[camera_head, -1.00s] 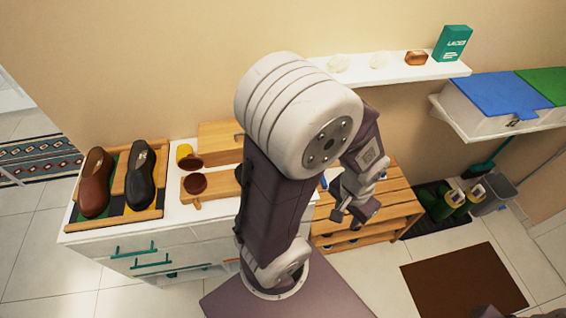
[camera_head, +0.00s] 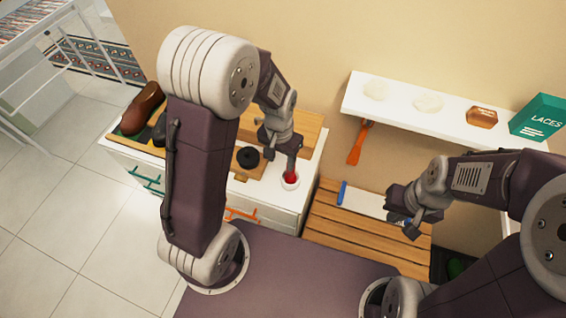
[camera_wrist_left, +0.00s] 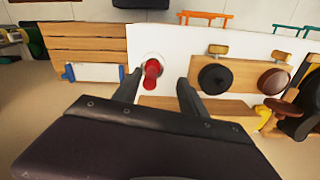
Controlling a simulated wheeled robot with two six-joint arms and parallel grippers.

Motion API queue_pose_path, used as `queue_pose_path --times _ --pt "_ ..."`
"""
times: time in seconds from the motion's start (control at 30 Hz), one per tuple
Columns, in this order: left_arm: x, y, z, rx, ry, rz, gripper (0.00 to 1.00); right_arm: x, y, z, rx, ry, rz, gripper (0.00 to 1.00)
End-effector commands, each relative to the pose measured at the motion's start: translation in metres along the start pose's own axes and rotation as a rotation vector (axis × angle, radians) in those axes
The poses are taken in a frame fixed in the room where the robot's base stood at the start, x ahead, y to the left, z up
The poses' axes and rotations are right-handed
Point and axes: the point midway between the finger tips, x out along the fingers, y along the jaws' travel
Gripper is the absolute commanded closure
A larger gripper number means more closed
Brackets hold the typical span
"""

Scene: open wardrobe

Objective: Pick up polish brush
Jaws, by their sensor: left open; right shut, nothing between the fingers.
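A red upright handle, possibly the polish brush (camera_wrist_left: 151,73), stands in a round white holder near the cabinet's end. It also shows in the head view (camera_head: 290,177), partly behind my left gripper. My left gripper (camera_head: 281,160) is over this corner of the cabinet top. In the left wrist view its open fingers (camera_wrist_left: 157,92) lie to either side of the red handle in the picture, with nothing held. A black round-headed item (camera_wrist_left: 217,77) and a brown one (camera_wrist_left: 272,80) lie on a wooden board beside it. My right gripper (camera_head: 408,228) is shut and empty above the slatted bench.
The slatted wooden bench (camera_head: 345,230) stands right of the cabinet, with a blue-handled white item (camera_head: 362,201) on it. A shelf (camera_head: 400,115) holds a teal laces box (camera_head: 542,117). An orange shoehorn-like tool (camera_head: 358,142) hangs below it. Shoes (camera_head: 143,108) stand at the cabinet's left.

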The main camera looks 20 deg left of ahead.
Motion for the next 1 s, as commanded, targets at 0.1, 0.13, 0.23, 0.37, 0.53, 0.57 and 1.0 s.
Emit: queue_pose_path --times 0.1,0.13,0.23,0.37,0.53,0.57,1.0 --pt "0.001 0.011 -0.034 0.098 -0.032 0.000 0.50 -0.027 -0.001 -0.002 0.000 -0.001 0.000 1.00" --pt "0.004 0.013 -0.039 0.113 -0.036 0.000 0.50 -0.028 -0.001 -0.003 0.000 -0.001 0.000 1.00" --pt "0.011 0.016 -0.048 0.142 -0.043 0.000 0.50 -0.029 -0.001 -0.003 0.000 -0.001 0.000 1.00" --pt "0.019 0.016 -0.048 0.145 -0.045 0.000 0.50 -0.031 -0.001 -0.003 0.000 -0.001 0.000 1.00" --pt "0.045 0.016 -0.046 0.144 -0.045 0.000 0.50 -0.039 -0.001 -0.004 0.000 -0.001 0.000 1.00" --pt "0.048 0.016 -0.046 0.143 -0.045 0.000 0.50 -0.039 -0.001 -0.004 0.000 -0.001 0.000 1.00" --pt "0.096 0.018 -0.041 0.142 -0.044 0.000 0.50 -0.060 -0.001 -0.006 0.000 -0.001 0.000 1.00"
